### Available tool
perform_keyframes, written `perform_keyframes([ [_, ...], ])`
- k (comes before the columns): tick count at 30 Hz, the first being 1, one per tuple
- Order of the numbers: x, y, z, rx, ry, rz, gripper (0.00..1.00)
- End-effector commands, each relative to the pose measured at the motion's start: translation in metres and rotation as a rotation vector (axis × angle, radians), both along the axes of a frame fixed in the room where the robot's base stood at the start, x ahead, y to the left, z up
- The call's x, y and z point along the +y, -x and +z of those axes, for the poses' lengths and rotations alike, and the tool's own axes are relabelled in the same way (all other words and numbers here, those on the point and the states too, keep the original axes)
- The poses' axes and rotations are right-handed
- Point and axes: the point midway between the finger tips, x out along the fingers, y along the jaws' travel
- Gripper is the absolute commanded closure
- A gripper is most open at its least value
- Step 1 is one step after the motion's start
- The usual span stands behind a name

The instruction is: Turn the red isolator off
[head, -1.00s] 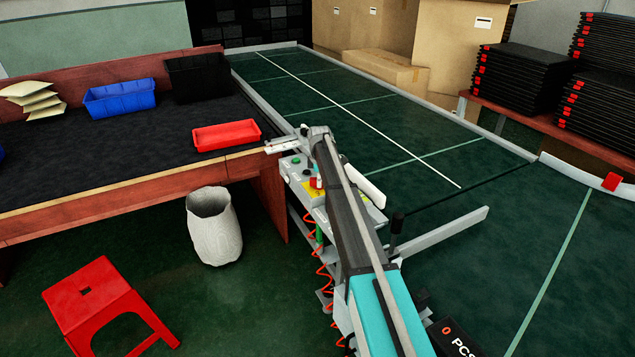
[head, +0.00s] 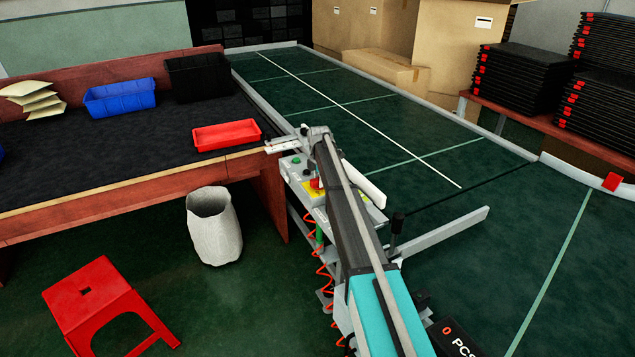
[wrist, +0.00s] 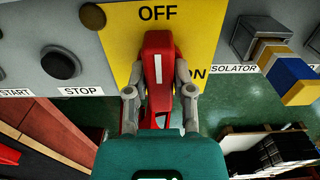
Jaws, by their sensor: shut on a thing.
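The red isolator handle (wrist: 158,58) has a white stripe and stands over a yellow plate (wrist: 203,28) in the wrist view. Its stripe runs upright and its top end points at the word OFF; the word ON is at its right. My gripper (wrist: 160,95) is shut on the handle, one grey finger on each side. In the head view the red isolator (head: 316,184) shows as a small red patch on the grey control box, beside my dark arm link. My fingers are hidden there behind the arm.
A grey switch (wrist: 262,38) and a blue and yellow block (wrist: 291,80) are at the right. A red stool (head: 95,300) and white bin (head: 214,228) stand on the floor.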

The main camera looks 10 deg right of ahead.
Motion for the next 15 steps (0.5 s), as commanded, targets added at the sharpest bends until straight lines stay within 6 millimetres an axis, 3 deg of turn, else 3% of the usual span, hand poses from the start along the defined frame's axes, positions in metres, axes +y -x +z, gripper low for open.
perform_keyframes([
  [5, 0.0028, 0.0057, -0.0003, 0.011, -0.005, 0.004, 1.00],
  [6, 0.0028, 0.0057, -0.0003, 0.011, -0.004, 0.004, 0.67],
  [11, 0.0019, 0.0048, -0.0002, 0.010, -0.003, 0.002, 0.37],
  [15, 0.0010, 0.0033, -0.0001, 0.008, -0.002, 0.001, 0.34],
])
